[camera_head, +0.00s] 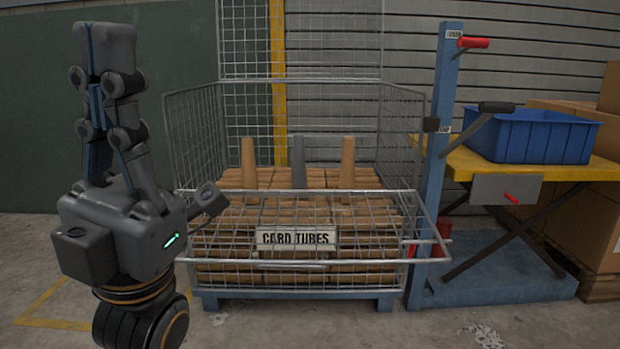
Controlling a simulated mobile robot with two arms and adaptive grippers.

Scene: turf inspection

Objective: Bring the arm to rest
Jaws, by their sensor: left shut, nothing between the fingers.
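My left gripper (104,48) is at the left of the head view, raised with its fingers pointing up. The fingers are together and nothing is held between them. Its dark grey body carries a small green light and sits on my arm, which comes up from below. The gripper stands in front of a dark green wall panel, to the left of the wire cage in the picture. My right gripper is out of view.
A wire cage (296,282) labelled CARD TUBES holds stacked brown tubes, with a few standing upright. At right, a yellow-topped lift table (463,162) with a blue post bears a blue bin (530,137). Cardboard boxes (593,225) stand far right. Scraps lie on the floor.

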